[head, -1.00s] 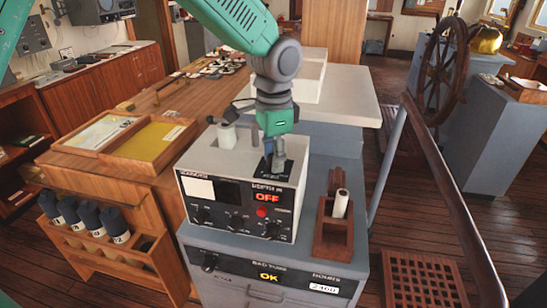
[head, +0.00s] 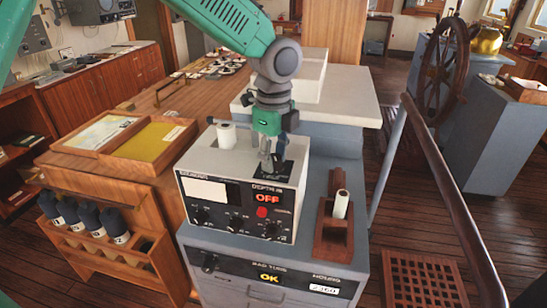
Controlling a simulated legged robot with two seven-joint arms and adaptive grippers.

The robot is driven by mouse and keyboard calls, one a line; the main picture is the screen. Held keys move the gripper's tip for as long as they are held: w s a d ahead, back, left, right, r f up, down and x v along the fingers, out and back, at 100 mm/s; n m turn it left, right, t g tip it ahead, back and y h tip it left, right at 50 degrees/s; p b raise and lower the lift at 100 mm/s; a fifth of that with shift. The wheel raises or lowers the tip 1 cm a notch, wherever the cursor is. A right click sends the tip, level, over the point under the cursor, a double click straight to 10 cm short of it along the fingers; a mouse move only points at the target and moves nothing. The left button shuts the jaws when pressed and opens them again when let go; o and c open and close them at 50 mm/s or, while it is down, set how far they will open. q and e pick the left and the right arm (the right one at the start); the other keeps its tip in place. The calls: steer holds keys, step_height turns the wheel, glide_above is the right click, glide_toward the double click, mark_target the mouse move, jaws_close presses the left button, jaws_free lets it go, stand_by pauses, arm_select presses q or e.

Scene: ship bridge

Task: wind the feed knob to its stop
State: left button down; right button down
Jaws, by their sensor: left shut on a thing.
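A white instrument box (head: 240,172) with a dark front panel stands on a grey cabinet, its red display reading OFF. My left gripper (head: 271,166) points down at the right part of the box top, over a small dark plate (head: 284,173). Its fingers are shut at the plate, closed on what seems to be the feed knob. The knob itself is hidden by the fingers, so I cannot tell how far it is turned. A white paper roll (head: 226,134) sits at the back left of the box top. My right gripper is not in view.
A wooden holder (head: 333,238) with a white roll (head: 341,204) stands right of the box. The grey cabinet (head: 222,289) has a lower panel showing OK. A white raised top (head: 340,95) is behind the gripper. Wooden trays (head: 105,151) lie left; a railing (head: 445,180) runs right.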

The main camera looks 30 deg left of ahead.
arm_select(q)
steer(key=m, duration=0.9)
steer(key=shift+m, duration=0.4)
steer(key=shift+d+f+m, duration=0.1)
steer(key=shift+m, duration=1.5)
steer(key=c, duration=1.2)
jaws_free()
